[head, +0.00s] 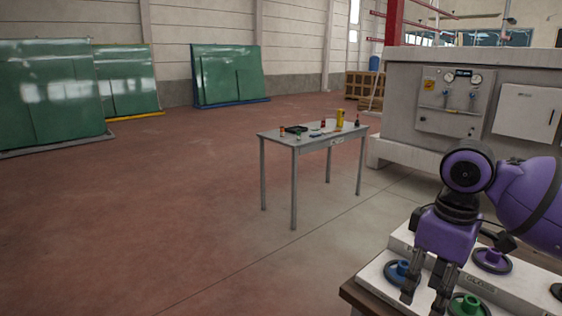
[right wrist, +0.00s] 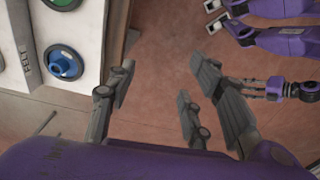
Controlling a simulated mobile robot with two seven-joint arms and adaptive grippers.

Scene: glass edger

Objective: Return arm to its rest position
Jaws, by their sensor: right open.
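My right arm is purple and comes in from the right in the head view. Its right gripper (head: 424,296) points down in front of the panel of handwheels. In the right wrist view, the right gripper (right wrist: 160,76) has its grey fingers spread, with nothing between them but red floor behind. In the right wrist view, purple parts with grey fingers at the upper right appear to be my left gripper (right wrist: 224,18); its opening is unclear. No left arm shows in the head view.
The white panel (head: 527,297) carries a blue handwheel (head: 399,271), a purple handwheel (head: 492,260) and a green handwheel (head: 467,304). A grey table (head: 278,137) with small items stands mid-floor. A grey machine (head: 405,92) stands behind. Open red floor lies left.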

